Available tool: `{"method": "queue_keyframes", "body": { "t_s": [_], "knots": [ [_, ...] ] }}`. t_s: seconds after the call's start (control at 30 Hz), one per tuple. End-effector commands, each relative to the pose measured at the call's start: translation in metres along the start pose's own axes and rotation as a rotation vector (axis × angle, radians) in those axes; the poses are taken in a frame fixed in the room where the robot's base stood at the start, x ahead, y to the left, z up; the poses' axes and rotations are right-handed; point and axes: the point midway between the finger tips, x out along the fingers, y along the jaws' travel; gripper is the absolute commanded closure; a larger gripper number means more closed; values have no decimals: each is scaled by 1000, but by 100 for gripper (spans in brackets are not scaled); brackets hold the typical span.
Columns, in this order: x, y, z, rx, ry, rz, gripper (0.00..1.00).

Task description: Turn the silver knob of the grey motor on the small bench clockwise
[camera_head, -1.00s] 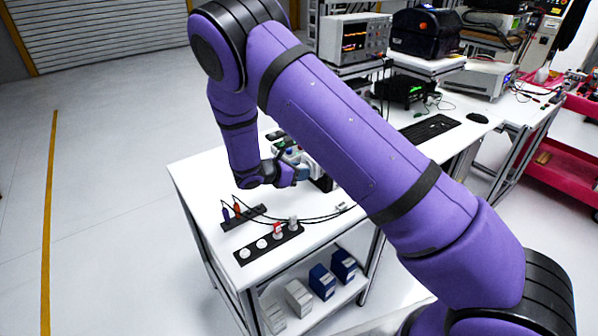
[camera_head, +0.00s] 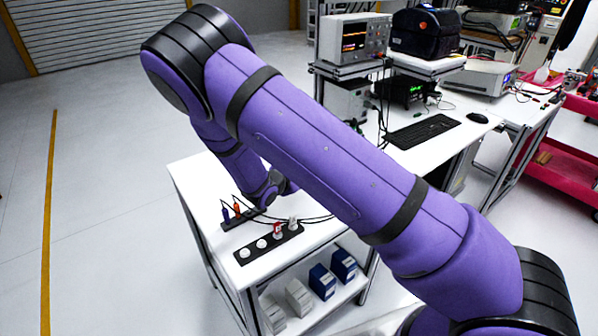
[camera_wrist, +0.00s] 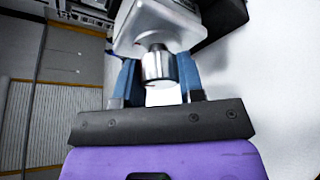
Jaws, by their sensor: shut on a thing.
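The grey motor (camera_wrist: 165,25) shows at the top middle of the wrist view, with its silver knob (camera_wrist: 158,65) pointing toward my gripper. My gripper (camera_wrist: 158,72) has its two blue fingers on either side of the knob and is shut on it. In the head view my purple arm hides the motor, the knob and the fingertips. The small white bench (camera_head: 196,180) shows around the arm.
A black strip with round white sockets and a red switch (camera_head: 268,243) lies at the bench's front. Boxes (camera_head: 322,281) sit on the lower shelf. An oscilloscope (camera_head: 353,38) and keyboard (camera_head: 421,131) are farther back.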

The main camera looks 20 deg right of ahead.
Motion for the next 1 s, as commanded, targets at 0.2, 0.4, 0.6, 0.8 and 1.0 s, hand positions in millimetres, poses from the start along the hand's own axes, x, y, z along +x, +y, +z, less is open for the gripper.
{"method": "queue_keyframes", "body": {
  "t_s": [0.2, 0.4, 0.6, 0.8, 1.0],
  "knots": [
    [0, -1, -1, 131, 1, 55, 88],
    [0, -1, -1, 210, 0, 87, 88],
    [0, -1, -1, 245, 1, 101, 88],
    [0, -1, 0, 253, 0, 104, 88],
    [0, -1, 0, 252, 0, 104, 88]
  ]
}}
